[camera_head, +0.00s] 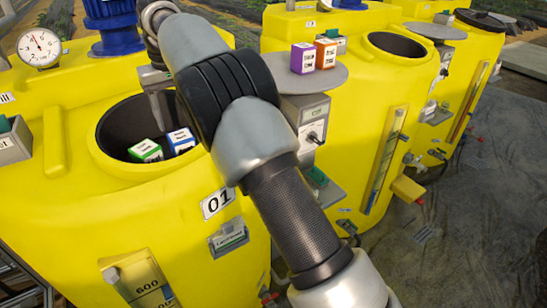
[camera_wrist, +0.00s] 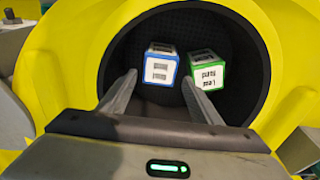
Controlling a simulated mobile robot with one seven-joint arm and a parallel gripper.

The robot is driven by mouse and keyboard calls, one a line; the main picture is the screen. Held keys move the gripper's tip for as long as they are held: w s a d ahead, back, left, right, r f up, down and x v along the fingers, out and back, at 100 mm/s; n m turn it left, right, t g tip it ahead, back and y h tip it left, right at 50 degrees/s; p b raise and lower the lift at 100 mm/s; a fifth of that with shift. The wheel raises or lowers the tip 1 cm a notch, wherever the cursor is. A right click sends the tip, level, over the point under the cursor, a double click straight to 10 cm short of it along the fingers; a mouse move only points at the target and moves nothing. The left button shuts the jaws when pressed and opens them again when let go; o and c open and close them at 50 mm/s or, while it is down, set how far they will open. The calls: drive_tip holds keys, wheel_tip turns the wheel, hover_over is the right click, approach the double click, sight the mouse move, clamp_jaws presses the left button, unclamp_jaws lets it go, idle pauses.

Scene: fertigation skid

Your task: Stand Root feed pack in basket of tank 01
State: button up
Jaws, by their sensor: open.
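Tank 01 (camera_head: 190,240) is a big yellow tank with a round dark opening (camera_head: 112,122) that holds the basket. A white pack with blue edges (camera_head: 181,140) and a white pack with green edges (camera_head: 146,151) sit inside, side by side. The wrist view shows the blue-edged pack (camera_wrist: 161,66) and the green-edged pack (camera_wrist: 206,75) too. My gripper (camera_wrist: 158,77) is open at the opening. The blue-edged pack shows between its fingertips; I cannot tell how deep. The labels are too small to tell which pack is Root feed.
A purple pack (camera_head: 303,58) and an orange pack (camera_head: 326,54) stand on a round grey shelf (camera_head: 312,85) right of my arm. A second yellow tank with an open top (camera_head: 397,45) stands behind.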

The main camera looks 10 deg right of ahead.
drive_tip(key=s+d+r+m+t, duration=0.1)
drive_tip(key=s+d+r+m, duration=0.1)
drive_tip(key=s+d+r, duration=0.55)
drive_tip(key=s+d+r+m+t, duration=0.1)
drive_tip(key=s+d+r, duration=0.25)
drive_tip(key=d, duration=0.75)
drive_tip(key=s+d+f, duration=0.2)
drive_tip(key=s+d, duration=0.2)
drive_tip(key=s, duration=0.4)
drive_tip(key=s+d+f+m+t, duration=0.1)
drive_tip(key=s+d+f, duration=0.2)
drive_tip(key=s, duration=0.5)
drive_tip(key=s+d+f+m+t, duration=0.1)
drive_tip(key=s+d, duration=0.3)
drive_tip(key=s, duration=0.4)
drive_tip(key=shift+s+d+f+h, duration=0.3)
drive_tip(key=shift+s+f+h, duration=0.1)
drive_tip(key=shift+f, duration=0.4)
